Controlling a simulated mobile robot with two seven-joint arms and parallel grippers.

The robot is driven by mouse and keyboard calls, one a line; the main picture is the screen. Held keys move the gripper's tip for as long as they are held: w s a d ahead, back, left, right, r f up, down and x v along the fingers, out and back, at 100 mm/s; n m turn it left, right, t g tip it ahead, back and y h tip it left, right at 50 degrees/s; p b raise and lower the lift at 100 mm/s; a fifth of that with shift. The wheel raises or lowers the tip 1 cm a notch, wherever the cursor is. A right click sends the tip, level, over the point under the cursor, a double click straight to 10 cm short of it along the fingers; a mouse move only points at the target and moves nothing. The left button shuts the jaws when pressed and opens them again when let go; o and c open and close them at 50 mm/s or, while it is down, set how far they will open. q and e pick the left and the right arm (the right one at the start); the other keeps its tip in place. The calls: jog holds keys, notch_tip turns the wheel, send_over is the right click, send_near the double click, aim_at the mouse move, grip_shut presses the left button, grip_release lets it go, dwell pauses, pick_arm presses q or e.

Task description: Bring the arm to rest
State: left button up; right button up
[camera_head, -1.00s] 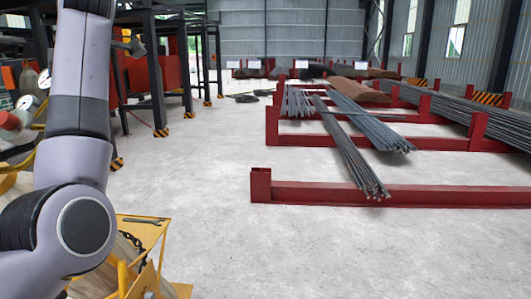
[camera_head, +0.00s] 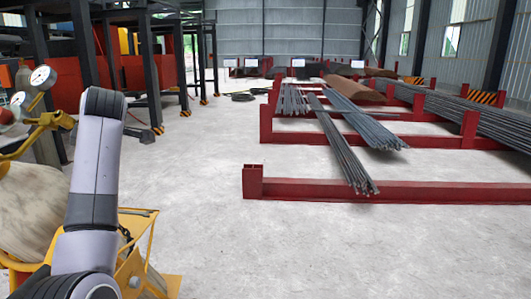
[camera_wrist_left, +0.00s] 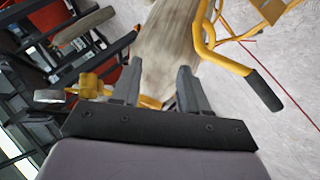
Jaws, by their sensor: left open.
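My left arm (camera_head: 94,175) rises from the lower left in the head view, its forearm upright and its elbow bent at the top. A small dark part past the bend, which may be my gripper, shows beside it. In the left wrist view my left gripper (camera_wrist_left: 160,84) has its two grey fingers apart with nothing held between them. Beyond the fingers is a worn beige cylinder (camera_wrist_left: 166,50). I cannot tell how near the fingers are to it. My right gripper is in neither view.
A yellow cart (camera_head: 137,265) with cylinders and gauges (camera_head: 43,77) stands close beside my left arm. Its yellow bar with a black grip (camera_wrist_left: 264,90) shows in the wrist view. Red racks (camera_head: 350,191) carry rebar bundles (camera_head: 340,145) to the right. The concrete floor between is clear.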

pick_arm(q)
jog(key=s+d+f+m+t+h, duration=0.1)
jog(key=s+f+m, duration=0.25)
jog(key=f, duration=0.75)
jog(key=s+d+f+m+t+h, duration=0.15)
jog(key=f+m, duration=0.35)
jog(key=f, duration=0.6)
jog(key=s+d+f+m+t, duration=0.1)
jog(key=s+f+m, duration=0.3)
jog(key=f, duration=0.6)
jog(key=s+d+f+m+h, duration=0.2)
jog(key=s+d+f+m, duration=0.1)
jog(key=s, duration=0.5)
jog(key=s+d+f+m+h, duration=0.2)
jog(key=s+d+f+m, duration=0.2)
jog(key=s, duration=0.5)
jog(key=s+d+f+m+h, duration=0.3)
jog(key=s+d+f+m, duration=0.1)
jog(key=s, duration=0.4)
jog(key=shift+s+d+f, duration=0.35)
jog(key=shift+d+f, duration=0.35)
jog(key=shift+d, duration=0.35)
jog(key=shift+a+t, duration=0.1)
jog(key=shift+t, duration=0.15)
